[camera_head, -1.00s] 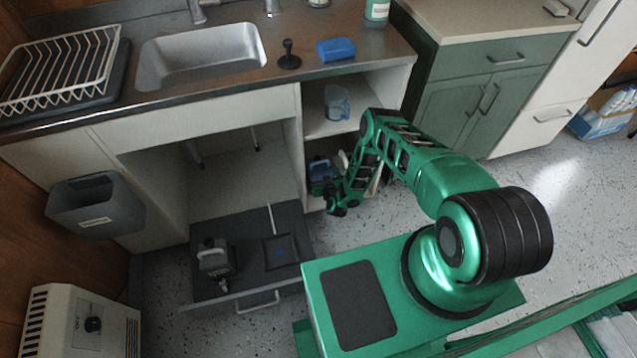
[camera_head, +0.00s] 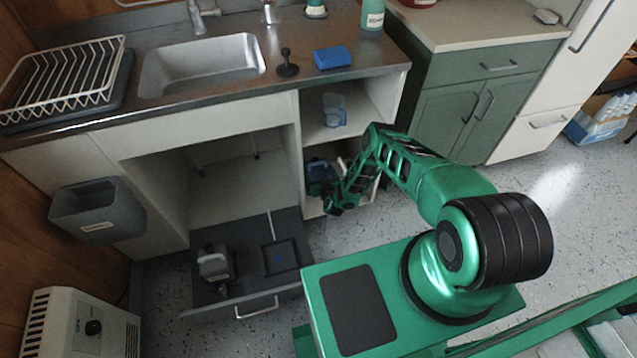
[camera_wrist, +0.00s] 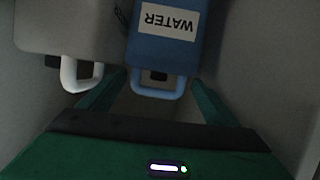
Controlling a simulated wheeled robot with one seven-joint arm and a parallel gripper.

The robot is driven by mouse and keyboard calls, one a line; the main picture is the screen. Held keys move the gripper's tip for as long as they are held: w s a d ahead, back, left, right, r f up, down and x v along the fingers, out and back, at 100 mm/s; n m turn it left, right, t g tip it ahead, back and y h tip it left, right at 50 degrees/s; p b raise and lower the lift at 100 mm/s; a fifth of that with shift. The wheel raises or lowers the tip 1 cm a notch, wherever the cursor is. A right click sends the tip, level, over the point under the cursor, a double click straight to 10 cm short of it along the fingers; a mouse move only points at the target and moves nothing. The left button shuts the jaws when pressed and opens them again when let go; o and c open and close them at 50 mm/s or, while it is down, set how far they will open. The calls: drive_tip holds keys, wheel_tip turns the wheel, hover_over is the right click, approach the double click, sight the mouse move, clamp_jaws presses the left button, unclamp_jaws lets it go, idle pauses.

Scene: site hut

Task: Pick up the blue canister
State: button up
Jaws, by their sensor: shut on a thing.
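The blue canister (camera_head: 319,171) stands in the lower cubby of the cabinet in the head view, partly hidden by my arm. In the wrist view the blue canister (camera_wrist: 178,50) has a white label reading WATER, upside down in the picture, and a pale blue loop handle towards me. The exact contact is dark. My fingertips are hard to make out in the head view.
A grey container with a white handle (camera_wrist: 70,30) stands close on the left of the blue canister. The cubby wall (camera_wrist: 285,60) is on the right. A clear jug (camera_head: 334,111) sits on the shelf above. A pulled-out drawer (camera_head: 212,312) lies left of my arm.

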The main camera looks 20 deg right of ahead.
sight(318, 177)
drive_tip(key=shift+s+a+f+g, duration=0.15)
drive_tip(key=shift+s+f+g, duration=0.05)
drive_tip(key=shift+s+f, duration=0.4)
drive_tip(key=shift+s+a+f+g, duration=0.15)
drive_tip(key=shift+s+f+g, duration=0.05)
drive_tip(key=shift+s+f, duration=0.35)
drive_tip(key=shift+w+r, duration=0.15)
drive_tip(key=shift+r, duration=0.3)
drive_tip(key=shift+c, duration=0.9)
drive_tip(key=shift+a+r, duration=0.1)
drive_tip(key=shift+r, duration=0.15)
clamp_jaws()
drive_tip(key=shift+w+r, duration=0.1)
drive_tip(key=shift+r, duration=0.05)
drive_tip(key=shift+v, duration=0.8)
drive_tip(key=s, duration=1.6)
drive_tip(key=shift+s+r, duration=0.15)
drive_tip(key=shift+r, duration=0.1)
drive_tip(key=shift+a, duration=0.15)
drive_tip(key=o, duration=1.7)
unclamp_jaws()
